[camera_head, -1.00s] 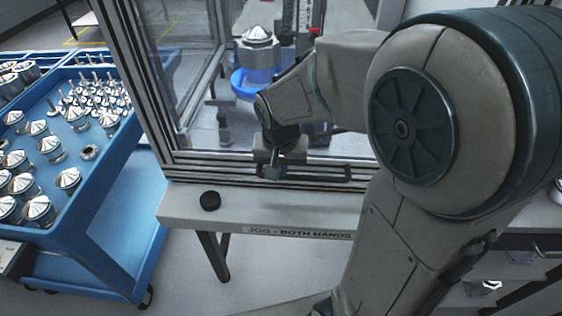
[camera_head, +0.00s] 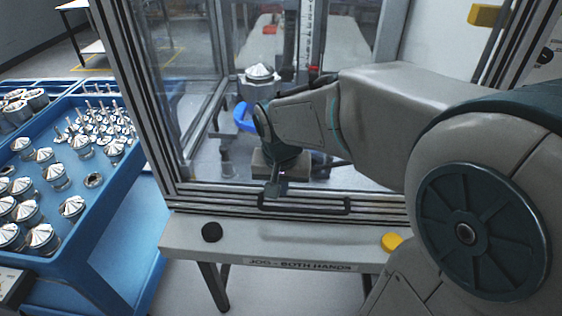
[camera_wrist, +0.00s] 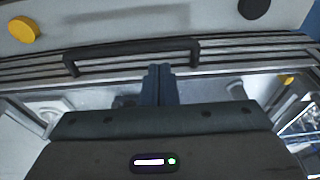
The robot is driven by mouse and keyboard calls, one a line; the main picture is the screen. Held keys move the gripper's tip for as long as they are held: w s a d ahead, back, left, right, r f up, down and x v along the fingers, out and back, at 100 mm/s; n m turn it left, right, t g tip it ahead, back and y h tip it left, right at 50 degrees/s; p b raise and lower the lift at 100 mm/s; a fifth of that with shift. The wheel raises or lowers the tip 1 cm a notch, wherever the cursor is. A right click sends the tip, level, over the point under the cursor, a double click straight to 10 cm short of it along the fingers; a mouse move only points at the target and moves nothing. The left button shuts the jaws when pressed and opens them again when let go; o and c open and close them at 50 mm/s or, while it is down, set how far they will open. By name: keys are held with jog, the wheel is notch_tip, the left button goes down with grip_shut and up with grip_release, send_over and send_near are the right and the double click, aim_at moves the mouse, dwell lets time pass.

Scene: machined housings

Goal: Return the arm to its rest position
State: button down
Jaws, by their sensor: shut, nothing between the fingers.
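My gripper (camera_head: 274,190) hangs from my arm in front of the glazed enclosure in the head view, just above the left part of the dark bar handle (camera_head: 320,208). Its two fingers (camera_wrist: 158,84) are together and empty in the wrist view. The handle also shows there, just beyond the fingertips (camera_wrist: 130,54); I cannot tell whether they touch it. My arm reaches in from the right, bent, and hides part of the enclosure.
A bench front marked "JOG - BOTH HANDS" carries a black button (camera_head: 212,232) and a yellow button (camera_head: 391,242). A blue cart (camera_head: 95,235) with several metal parts stands left. Behind the glass, a machined housing (camera_head: 261,74) sits above a blue ring (camera_head: 242,118).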

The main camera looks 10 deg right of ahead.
jog(key=v, duration=0.7)
jog(key=s+d+f+n, duration=0.3)
jog(key=s+f, duration=0.2)
jog(key=s, duration=0.5)
jog(key=shift+d+f+n+t+y, duration=0.3)
jog(key=shift+d+f+t+y, duration=0.05)
jog(key=shift+f+t+y, duration=0.05)
jog(key=shift+s+d, duration=0.1)
